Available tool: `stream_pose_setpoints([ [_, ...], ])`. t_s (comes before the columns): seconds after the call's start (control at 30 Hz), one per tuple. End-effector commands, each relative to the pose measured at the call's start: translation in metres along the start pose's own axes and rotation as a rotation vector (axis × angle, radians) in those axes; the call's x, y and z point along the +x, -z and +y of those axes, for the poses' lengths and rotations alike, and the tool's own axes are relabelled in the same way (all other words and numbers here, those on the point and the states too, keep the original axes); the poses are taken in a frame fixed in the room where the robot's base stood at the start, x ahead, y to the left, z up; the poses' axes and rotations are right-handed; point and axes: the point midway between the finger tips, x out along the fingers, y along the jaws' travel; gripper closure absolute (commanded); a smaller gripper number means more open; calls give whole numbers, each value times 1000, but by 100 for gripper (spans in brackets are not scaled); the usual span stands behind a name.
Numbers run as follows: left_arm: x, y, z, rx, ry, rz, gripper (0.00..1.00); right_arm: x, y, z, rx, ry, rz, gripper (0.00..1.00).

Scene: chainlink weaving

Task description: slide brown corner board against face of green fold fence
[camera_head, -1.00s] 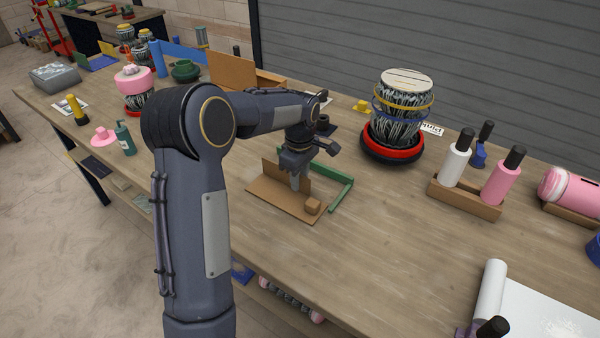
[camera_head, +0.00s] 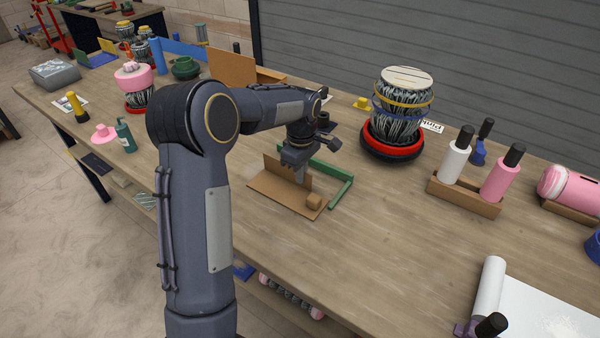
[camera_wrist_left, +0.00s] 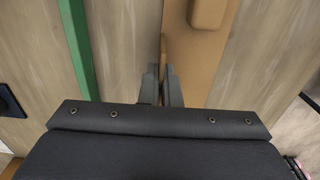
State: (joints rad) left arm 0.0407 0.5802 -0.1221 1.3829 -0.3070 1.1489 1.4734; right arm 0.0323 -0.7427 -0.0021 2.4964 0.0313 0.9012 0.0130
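The brown corner board (camera_head: 275,190) lies on the workbench, with a flat base, an upright wall and a small tan block near its right end. The green fold fence (camera_head: 343,190) is an angled green strip behind and to the right of it. In the wrist view, bare wood separates the fence (camera_wrist_left: 78,45) from the board (camera_wrist_left: 195,65). My left gripper (camera_head: 299,174) is down at the upright wall. Its fingers (camera_wrist_left: 162,85) are close together on either side of the wall's thin edge. The far finger is mostly hidden in the head view. My right gripper is not in view.
A drum on a red and black ring (camera_head: 392,145) stands behind and right of the fence. A wooden holder (camera_head: 465,198) with white and pink bottles is farther right. A dark pad (camera_wrist_left: 8,102) lies beyond the fence. The bench in front and right of the board is clear.

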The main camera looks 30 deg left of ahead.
Motion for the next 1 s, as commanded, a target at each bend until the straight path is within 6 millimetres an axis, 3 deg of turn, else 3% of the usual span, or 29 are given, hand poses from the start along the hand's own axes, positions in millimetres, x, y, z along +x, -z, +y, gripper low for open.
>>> stream_pose_setpoints([
  [1.0, -1, 0, 31, 0, -1, 1, 100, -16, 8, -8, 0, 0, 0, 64],
])
